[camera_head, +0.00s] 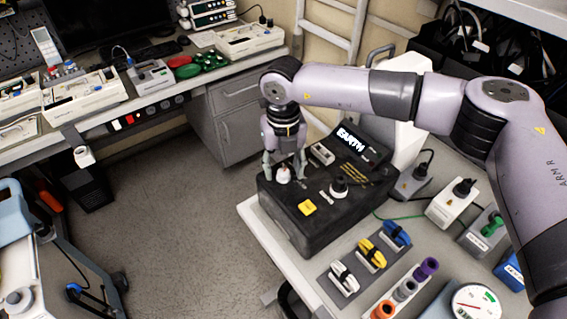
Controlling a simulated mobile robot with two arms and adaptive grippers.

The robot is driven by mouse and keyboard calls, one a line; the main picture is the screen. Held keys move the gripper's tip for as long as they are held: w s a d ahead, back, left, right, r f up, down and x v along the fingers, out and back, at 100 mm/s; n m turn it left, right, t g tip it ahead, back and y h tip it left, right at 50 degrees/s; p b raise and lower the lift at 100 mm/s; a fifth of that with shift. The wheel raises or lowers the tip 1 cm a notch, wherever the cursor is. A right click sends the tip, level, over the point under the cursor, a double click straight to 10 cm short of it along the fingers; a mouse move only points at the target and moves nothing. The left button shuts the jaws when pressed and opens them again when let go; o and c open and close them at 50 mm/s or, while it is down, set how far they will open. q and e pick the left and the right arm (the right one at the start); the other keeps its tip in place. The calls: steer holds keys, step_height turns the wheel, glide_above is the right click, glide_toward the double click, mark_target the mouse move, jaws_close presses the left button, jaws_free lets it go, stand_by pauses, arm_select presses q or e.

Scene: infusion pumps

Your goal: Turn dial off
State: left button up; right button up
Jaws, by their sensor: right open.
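A black test unit (333,211) with a slanted panel marked "EARTH" sits on the white bench at the right. A white-topped dial (284,174) is at the left end of its top face. A second dark dial with a white base (338,187) is near the middle of the unit. My right gripper (284,168) points down over the left dial, with its open fingers on either side of it. I cannot tell whether the fingers touch the dial. My left gripper is not in view.
Yellow, blue and white clip leads (371,254) lie in front of the unit. Plug boxes (451,203) with cables stand to its right. Open floor (190,220) lies left of the bench.

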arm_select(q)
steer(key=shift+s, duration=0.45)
arm_select(e)
steer(key=shift+f, duration=0.25)
steer(key=shift+c, duration=0.5)
jaws_close()
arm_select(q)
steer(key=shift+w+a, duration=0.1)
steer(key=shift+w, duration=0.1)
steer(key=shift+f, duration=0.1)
